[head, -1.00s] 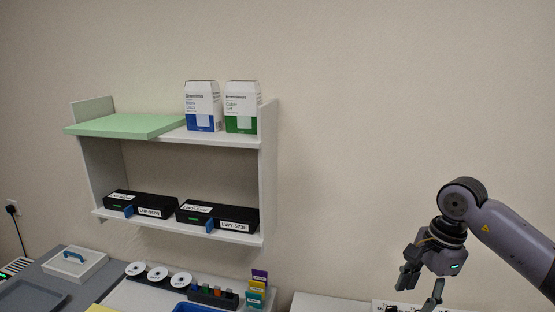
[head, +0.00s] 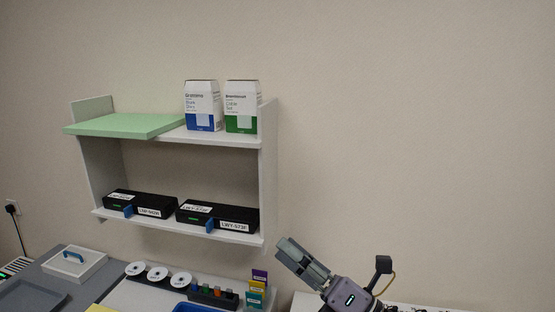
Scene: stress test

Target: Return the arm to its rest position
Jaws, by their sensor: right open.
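My right gripper (head: 293,254) is at the bottom of the head view, right of the wall shelf's lower corner. Its dark grey fingers point up and to the left. It is open, seen from the side, and nothing shows between its fingers. Its wrist (head: 350,297) is cut off by the bottom edge, and the rest of my right arm is out of view. My left gripper is not in view.
A wall shelf (head: 268,185) holds a green board (head: 125,125), two cartons and two black boxes (head: 140,203). The wall area at right is clear.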

